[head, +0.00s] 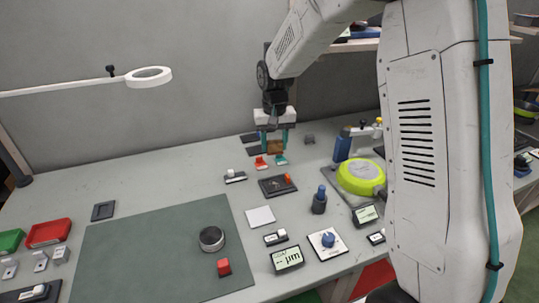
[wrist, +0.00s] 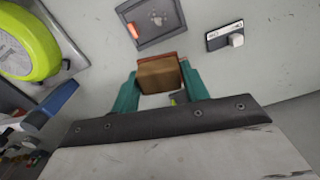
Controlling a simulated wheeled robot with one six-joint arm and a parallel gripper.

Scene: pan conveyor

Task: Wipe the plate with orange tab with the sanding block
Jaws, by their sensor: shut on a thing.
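My gripper (head: 274,134) has teal fingers shut on the brown sanding block (head: 275,147) above the back of the table. In the wrist view the sanding block (wrist: 159,76) sits between the fingers of my gripper (wrist: 160,82), with a reddish strip along its upper edge. The dark square plate with orange tab (head: 272,189) lies flat on the table, nearer the head camera than the block. The plate also shows at the top of the wrist view (wrist: 172,22), apart from the block. Its orange tab stands on its surface.
A lime-green disc (head: 360,175) on a grey tray and a dark bottle with blue top (head: 319,204) stand to the plate's right. A small white-knobbed device (head: 235,177) lies to its left. A white square (head: 260,216) and a green mat (head: 150,255) lie nearer.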

